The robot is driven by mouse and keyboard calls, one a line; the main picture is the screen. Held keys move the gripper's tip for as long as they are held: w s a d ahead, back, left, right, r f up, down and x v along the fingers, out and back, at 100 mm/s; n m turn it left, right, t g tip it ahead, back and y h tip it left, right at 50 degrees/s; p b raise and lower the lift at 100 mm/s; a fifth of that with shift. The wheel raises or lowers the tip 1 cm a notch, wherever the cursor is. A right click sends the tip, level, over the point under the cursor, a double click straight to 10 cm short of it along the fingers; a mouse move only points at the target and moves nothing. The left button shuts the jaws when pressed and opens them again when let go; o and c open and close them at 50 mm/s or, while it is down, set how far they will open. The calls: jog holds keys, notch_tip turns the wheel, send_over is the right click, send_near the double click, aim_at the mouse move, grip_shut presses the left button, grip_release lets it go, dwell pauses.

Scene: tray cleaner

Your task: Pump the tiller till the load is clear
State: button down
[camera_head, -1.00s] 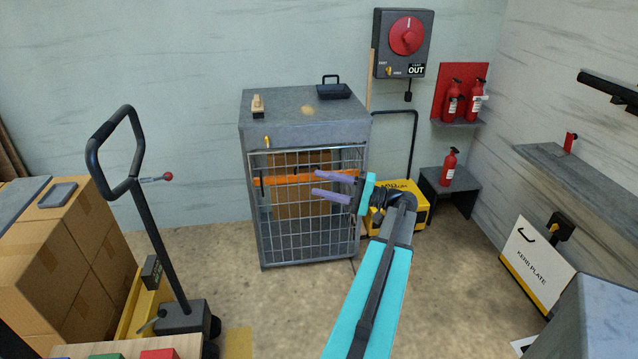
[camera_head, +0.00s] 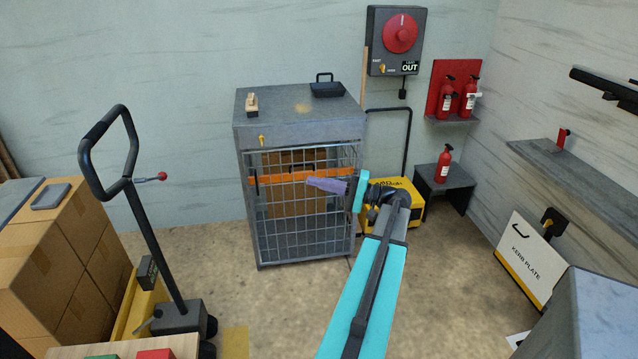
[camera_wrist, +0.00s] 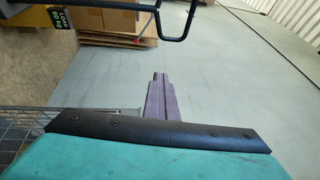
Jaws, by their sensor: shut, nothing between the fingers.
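The tiller (camera_head: 135,160) of the pallet truck stands at the left in the head view, a black loop handle on a post leaning up from its dark base. The tiller's loop (camera_wrist: 165,25) also shows at the top of the wrist view. The load of stacked cardboard boxes (camera_head: 50,265) sits at the far left, beside the yellow truck frame (camera_head: 145,300). My gripper (camera_head: 312,184) is shut and empty in front of the wire cage, well right of the tiller. Its purple fingers (camera_wrist: 158,95) show together in the wrist view.
A grey cabinet with a wire cage front (camera_head: 300,220) stands mid-room, a black tray (camera_head: 327,89) and a brush (camera_head: 251,105) on top. A yellow machine (camera_head: 400,205) and a fire extinguisher (camera_head: 444,164) are right of it. The floor between tiller and cabinet is clear.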

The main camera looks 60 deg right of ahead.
dwell(0.8)
jog(key=c, duration=1.5)
grip_release()
